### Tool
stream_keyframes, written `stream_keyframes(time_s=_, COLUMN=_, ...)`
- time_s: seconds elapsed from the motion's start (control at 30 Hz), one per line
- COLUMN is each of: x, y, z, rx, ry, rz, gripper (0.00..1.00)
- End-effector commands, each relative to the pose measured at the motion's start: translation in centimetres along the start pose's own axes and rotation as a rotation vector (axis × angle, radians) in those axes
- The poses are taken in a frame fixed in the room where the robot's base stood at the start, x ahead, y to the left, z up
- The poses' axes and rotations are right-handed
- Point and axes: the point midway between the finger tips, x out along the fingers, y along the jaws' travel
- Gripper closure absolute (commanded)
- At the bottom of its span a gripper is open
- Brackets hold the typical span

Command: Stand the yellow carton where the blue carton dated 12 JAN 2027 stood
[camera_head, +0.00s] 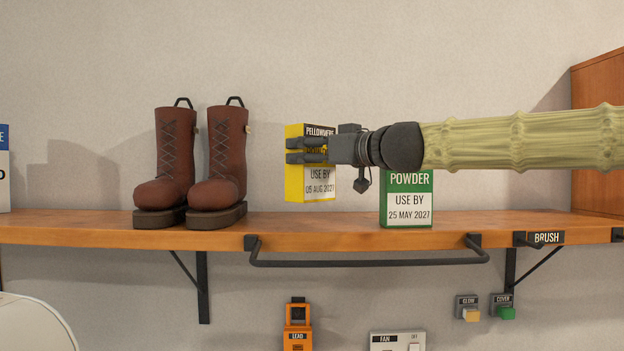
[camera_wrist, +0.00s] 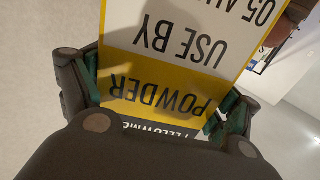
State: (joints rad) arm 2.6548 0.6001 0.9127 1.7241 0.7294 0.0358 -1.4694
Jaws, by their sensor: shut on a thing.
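The yellow carton (camera_head: 294,183) is upright in the grip of my gripper (camera_head: 306,150), between the boots and a green carton. Its label reads USE BY 05 AUG 2027. Its bottom appears a little above the shelf. In the wrist view the yellow carton (camera_wrist: 150,68) shows upside down between the fingers (camera_wrist: 158,98), which are shut on it. A blue and white box (camera_head: 4,170) is cut off at the left edge; its date cannot be read. No date of 12 JAN 2027 shows.
The wooden shelf (camera_head: 330,233) holds brown boots (camera_head: 215,165) and a green carton (camera_head: 406,212) dated 25 MAY 2027, just below my arm. Bare shelf shows between boots and green carton, and left of the boots. A dark rail (camera_head: 368,263) runs below the shelf's front edge.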

Motion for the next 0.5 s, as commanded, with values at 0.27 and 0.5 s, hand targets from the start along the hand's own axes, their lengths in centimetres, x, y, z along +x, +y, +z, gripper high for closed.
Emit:
stream_keyframes(time_s=0.27, x=0.0, y=0.0, z=1.3, rx=0.0, ry=0.002, rz=0.0, gripper=0.49)
stream_keyframes(time_s=0.5, x=0.0, y=0.0, z=3.0, rx=0.002, ry=0.0, rz=0.0, gripper=0.49)
